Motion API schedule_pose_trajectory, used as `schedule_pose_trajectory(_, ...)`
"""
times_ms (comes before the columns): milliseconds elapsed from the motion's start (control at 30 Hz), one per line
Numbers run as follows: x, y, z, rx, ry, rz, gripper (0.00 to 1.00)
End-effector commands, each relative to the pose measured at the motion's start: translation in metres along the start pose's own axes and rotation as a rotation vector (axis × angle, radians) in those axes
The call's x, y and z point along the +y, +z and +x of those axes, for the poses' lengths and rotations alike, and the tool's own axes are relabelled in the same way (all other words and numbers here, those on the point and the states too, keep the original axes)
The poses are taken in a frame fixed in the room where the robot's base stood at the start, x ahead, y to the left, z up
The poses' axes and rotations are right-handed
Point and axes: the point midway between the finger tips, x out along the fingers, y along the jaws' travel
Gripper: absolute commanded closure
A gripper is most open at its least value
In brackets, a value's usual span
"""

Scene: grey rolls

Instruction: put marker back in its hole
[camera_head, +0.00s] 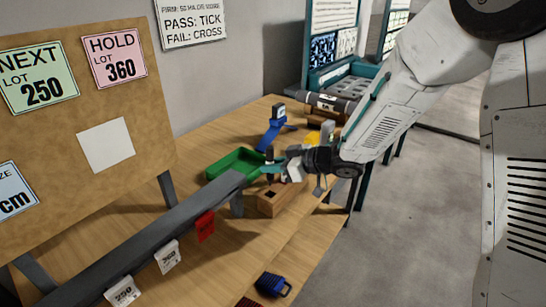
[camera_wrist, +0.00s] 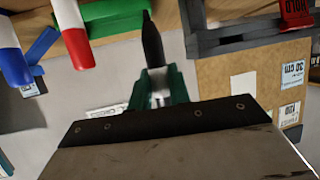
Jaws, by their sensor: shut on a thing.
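A black marker (camera_wrist: 152,42) is held by my gripper (camera_wrist: 156,88), whose jaws are shut on it in the wrist view. In the head view my gripper (camera_head: 279,167) is above the wooden block, and the dark marker (camera_head: 269,154) looks about upright. The wooden block (camera_head: 283,203) stands on the table with a dark square opening in its top. The gripper hides part of the block. A blue-and-white marker (camera_wrist: 14,62) and a red-and-white marker (camera_wrist: 74,36) show at the wrist view's upper left.
A green tray (camera_head: 232,161) lies just left of my gripper, with a blue dispenser-like object (camera_head: 272,133) behind. A grey rail (camera_head: 150,233) with hanging tags crosses in front. Bare table (camera_head: 243,262) shows between.

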Motion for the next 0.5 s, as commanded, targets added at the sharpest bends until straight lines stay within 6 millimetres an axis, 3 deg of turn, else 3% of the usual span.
schedule_pose_trajectory(200, 0.000, 0.013, 0.005, -0.001, 0.000, 0.001, 1.00)
schedule_pose_trajectory(500, 0.000, 0.017, 0.007, 0.000, 0.001, -0.001, 1.00)
